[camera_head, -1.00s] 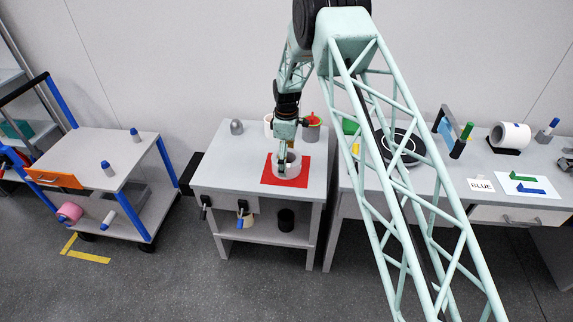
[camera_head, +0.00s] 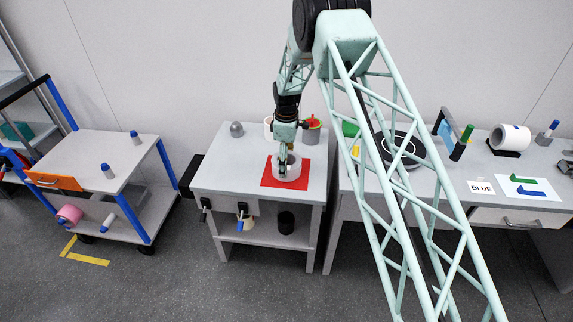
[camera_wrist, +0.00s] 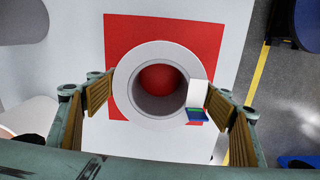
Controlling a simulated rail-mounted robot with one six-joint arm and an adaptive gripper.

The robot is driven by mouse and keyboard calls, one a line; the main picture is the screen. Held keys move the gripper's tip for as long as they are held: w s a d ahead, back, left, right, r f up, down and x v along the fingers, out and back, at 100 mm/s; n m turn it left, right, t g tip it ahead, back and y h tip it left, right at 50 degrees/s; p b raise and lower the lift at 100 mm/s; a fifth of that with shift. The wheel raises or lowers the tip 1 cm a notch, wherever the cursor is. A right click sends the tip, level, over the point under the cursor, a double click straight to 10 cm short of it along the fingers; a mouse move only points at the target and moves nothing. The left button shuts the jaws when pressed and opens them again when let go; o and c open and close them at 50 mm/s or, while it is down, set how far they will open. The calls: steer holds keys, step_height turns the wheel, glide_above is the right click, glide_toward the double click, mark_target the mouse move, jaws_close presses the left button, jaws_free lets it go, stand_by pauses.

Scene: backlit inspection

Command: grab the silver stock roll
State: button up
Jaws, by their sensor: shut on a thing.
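The silver stock roll (camera_head: 290,177), a pale grey ring with a wide hole, stands on end on the red mat (camera_head: 268,180) on the middle table. In the wrist view the roll (camera_wrist: 128,99) lies between my two finger pads, with red mat showing through its hole. My gripper (camera_head: 284,166) points down and is shut on the roll from two sides; in the wrist view my gripper (camera_wrist: 160,88) has a pad at each side of the rim. A small white piece with a blue and green end (camera_wrist: 197,100) shows by the right pad. The roll seems to rest on the mat.
Cups (camera_head: 311,132) and a grey dome (camera_head: 236,129) stand at the back of this table. The right table holds a white roll (camera_head: 515,134) and a black disc (camera_head: 401,149). A trolley (camera_head: 75,150) stands at the left.

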steer(key=shift+r, duration=1.9)
steer(key=s+d, duration=0.3)
steer(key=s, duration=0.4)
steer(key=s+d+r+p, duration=0.1)
steer(key=s+d, duration=0.2)
steer(key=s, duration=0.4)
steer(key=shift+s, duration=0.35)
steer(key=shift+r, duration=0.1)
